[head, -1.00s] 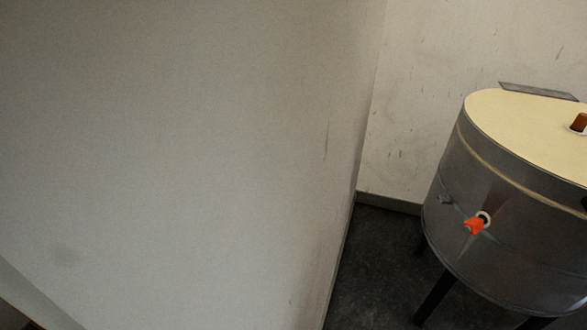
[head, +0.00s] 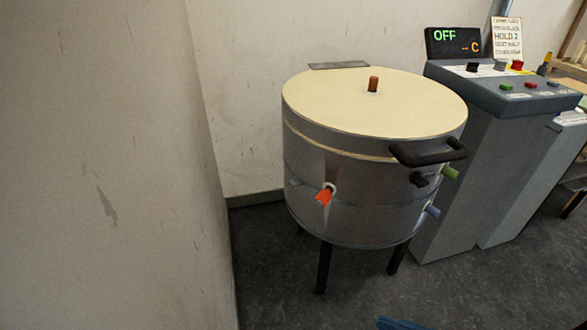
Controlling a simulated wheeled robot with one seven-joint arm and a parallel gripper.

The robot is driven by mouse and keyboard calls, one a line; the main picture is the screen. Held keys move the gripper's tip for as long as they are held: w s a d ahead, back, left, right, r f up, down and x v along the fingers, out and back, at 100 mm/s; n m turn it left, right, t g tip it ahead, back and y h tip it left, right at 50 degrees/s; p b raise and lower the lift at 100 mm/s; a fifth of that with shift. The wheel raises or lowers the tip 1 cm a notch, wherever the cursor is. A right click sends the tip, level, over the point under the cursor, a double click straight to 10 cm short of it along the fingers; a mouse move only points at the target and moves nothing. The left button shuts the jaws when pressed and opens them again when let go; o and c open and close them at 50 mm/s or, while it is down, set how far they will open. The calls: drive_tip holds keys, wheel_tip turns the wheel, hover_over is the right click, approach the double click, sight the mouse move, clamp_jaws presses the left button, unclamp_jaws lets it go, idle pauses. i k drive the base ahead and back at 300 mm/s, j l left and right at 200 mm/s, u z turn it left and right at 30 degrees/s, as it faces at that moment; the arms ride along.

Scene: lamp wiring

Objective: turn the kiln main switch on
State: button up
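The kiln (head: 330,215) is a round metal drum with a cream lid (head: 350,110), standing on dark legs in the middle of the head view. The grey control cabinet (head: 455,190) stands to its right. Its dark display (head: 453,42) reads OFF in green and "-- C" in orange. The sloped panel carries a black knob (head: 472,67), a grey knob (head: 499,65) and a red knob (head: 517,65), with small green and red buttons in front. I cannot tell which control is the main switch. My gripper is not clearly in view.
A black handle (head: 430,153) and coloured plugs stick out of the kiln's side. A wall (head: 100,180) fills the left. Dark floor (head: 300,310) lies open in front. A small blue piece (head: 398,324) shows at the bottom edge; I cannot tell what it is.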

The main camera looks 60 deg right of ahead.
sight(516, 65)
drive_tip(key=l+z, duration=0.1)
drive_tip(key=z, duration=0.4)
drive_tip(key=l+z, duration=0.15)
drive_tip(key=z, duration=1.8)
